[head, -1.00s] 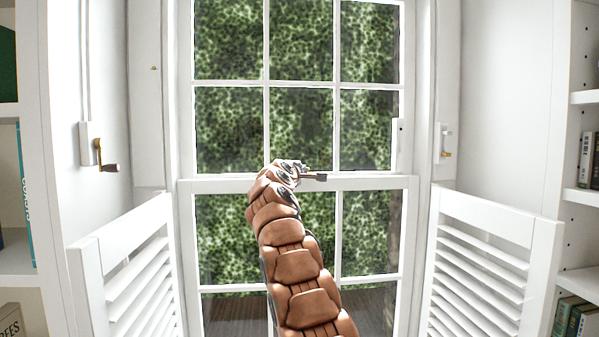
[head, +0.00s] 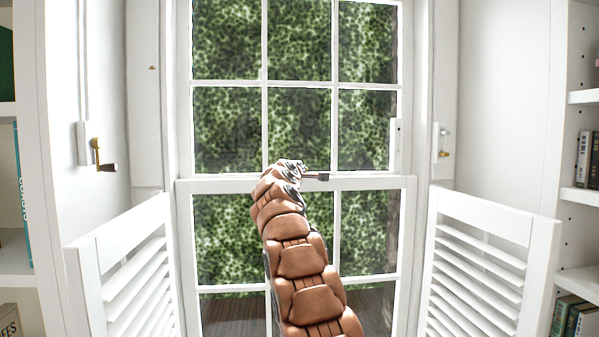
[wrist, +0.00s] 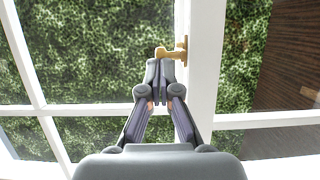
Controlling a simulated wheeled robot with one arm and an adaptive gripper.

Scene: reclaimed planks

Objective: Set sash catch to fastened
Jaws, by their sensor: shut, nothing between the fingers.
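The sash catch (wrist: 174,52) is a small brass piece on the white meeting rail (wrist: 201,85) of the window, seen in the wrist view. My gripper (wrist: 160,66) is shut and empty, its fingertips right at the catch's arm; I cannot tell whether they touch it. In the head view my gripper (head: 318,176) is at the meeting rail (head: 375,183), near the middle of the window. The catch cannot be made out there.
White louvred shutters stand open at left (head: 130,265) and right (head: 475,270). A brass crank handle (head: 103,158) sticks out on the left wall. Bookshelves (head: 583,190) are at the right edge. Glass panes and hedge lie beyond the rail.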

